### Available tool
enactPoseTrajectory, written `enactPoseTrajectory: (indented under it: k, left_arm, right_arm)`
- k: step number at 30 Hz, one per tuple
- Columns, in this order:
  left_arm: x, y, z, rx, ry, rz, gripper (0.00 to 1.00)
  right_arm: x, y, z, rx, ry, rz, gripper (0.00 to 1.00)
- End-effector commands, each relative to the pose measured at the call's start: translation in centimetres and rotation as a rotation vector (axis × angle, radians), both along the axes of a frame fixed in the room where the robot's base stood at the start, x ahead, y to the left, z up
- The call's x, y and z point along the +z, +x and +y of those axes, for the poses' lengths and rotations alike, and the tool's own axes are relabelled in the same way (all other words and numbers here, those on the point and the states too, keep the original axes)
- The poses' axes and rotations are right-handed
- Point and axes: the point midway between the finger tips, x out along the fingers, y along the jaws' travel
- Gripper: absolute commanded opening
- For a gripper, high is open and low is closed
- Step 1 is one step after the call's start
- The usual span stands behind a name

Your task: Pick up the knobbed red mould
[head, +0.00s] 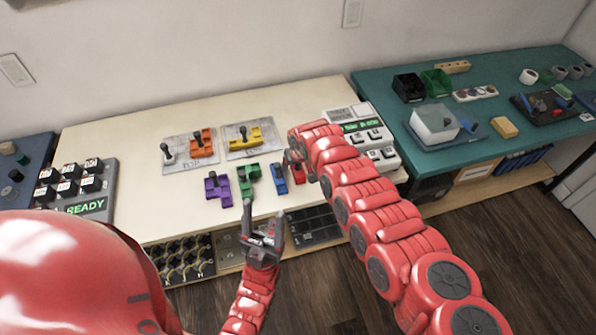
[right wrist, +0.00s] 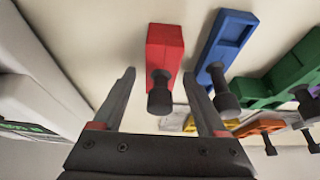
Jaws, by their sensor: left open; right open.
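The red mould (right wrist: 166,45) is a short red block with a dark knob (right wrist: 160,95), lying on the cream table. In the right wrist view the knob appears between the two open fingers of my right gripper (right wrist: 159,76), with no finger visibly touching it. In the head view the red mould (head: 298,175) is mostly hidden by my right gripper and arm. My left gripper (head: 264,220) is open and empty over the table's front edge, near the green mould (head: 250,172).
A blue mould (head: 279,178) lies close beside the red one. The purple mould (head: 217,188) is further left. Grey plates (head: 173,156) behind hold orange (head: 203,144) and yellow (head: 245,140) moulds. A white device (head: 352,115) stands to the right.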

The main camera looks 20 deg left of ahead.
Motion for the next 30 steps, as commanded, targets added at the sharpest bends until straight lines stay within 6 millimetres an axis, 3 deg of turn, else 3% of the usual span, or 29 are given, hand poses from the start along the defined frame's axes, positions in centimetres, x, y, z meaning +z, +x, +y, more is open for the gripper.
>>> enactPoseTrajectory:
  k: [2, 12, 15, 30]
  left_arm:
    - [0.02, 0.0, 0.0, 0.0, 0.0, 0.0, 0.62]
    - [0.02, 0.0, 0.0, 0.0, 0.0, 0.0, 0.62]
    - [0.02, 0.0, 0.0, 0.0, 0.0, 0.0, 0.62]
    - [0.09, 0.0, 0.0, 0.0, 0.0, 0.0, 0.62]
  right_arm:
    - [0.02, 0.01, -0.02, 0.0, 0.0, 0.0, 0.75]
    - [0.03, 0.02, -0.03, 0.0, 0.0, 0.0, 0.14]
    - [0.03, 0.03, -0.04, 0.0, 0.0, 0.0, 0.0]
    - [0.81, 0.12, -0.12, -0.001, 0.0, 0.0, 0.0]
